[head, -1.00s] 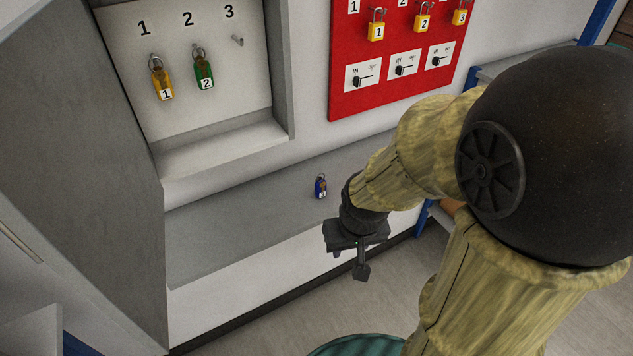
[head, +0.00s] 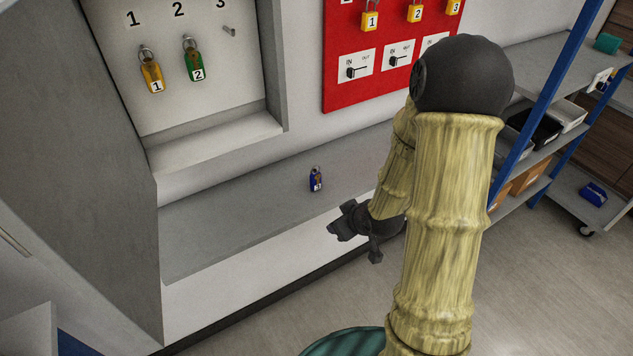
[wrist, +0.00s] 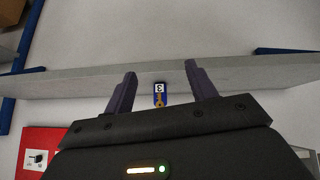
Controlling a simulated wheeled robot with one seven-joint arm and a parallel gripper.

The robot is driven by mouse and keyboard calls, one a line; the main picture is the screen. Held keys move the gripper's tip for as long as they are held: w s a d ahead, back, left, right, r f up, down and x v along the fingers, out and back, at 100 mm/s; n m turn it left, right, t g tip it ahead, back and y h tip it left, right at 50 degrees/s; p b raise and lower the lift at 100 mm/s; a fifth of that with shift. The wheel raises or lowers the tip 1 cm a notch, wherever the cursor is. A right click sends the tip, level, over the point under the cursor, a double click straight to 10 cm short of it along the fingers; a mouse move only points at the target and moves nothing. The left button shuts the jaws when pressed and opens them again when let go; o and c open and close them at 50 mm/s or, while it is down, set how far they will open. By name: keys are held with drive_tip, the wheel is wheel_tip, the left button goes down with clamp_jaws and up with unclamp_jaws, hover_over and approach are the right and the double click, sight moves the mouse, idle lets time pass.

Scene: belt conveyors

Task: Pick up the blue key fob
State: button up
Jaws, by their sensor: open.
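The blue key fob (head: 316,180) stands on the grey ledge (head: 230,215) below the key cabinet, with a ring on top and a white label. In the wrist view the blue key fob (wrist: 160,92) shows its number 3 label and a brass key, between and beyond the two fingers. My gripper (head: 350,225) is in front of the ledge, to the lower right of the fob in the head view. My gripper (wrist: 162,85) is open and empty, its dark fingers apart from the fob.
The cabinet (head: 180,70) holds a yellow fob (head: 151,76) and a green fob (head: 193,65); hook 3 is bare. A red padlock board (head: 375,60) hangs above the ledge. A blue-framed shelf (head: 535,100) stands at right. The ledge around the fob is clear.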

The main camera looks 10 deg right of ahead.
drive_tip(key=t+y, duration=0.1)
drive_tip(key=t, duration=0.2)
drive_tip(key=w+d+t+y, duration=0.1)
drive_tip(key=t, duration=0.2)
drive_tip(key=w+m+t+y+b, duration=0.1)
drive_tip(key=t, duration=0.2)
drive_tip(key=shift+w+d+r+t+y, duration=0.1)
drive_tip(key=shift+w+d+t+y, duration=0.15)
drive_tip(key=shift+t+y, duration=0.15)
drive_tip(key=b, duration=1)
approach(318, 178)
drive_tip(key=p+x, duration=0.2)
drive_tip(key=x, duration=0.5)
drive_tip(key=shift+w+r, duration=0.2)
drive_tip(key=shift+w+a+f, duration=0.1)
drive_tip(key=shift+w, duration=0.1)
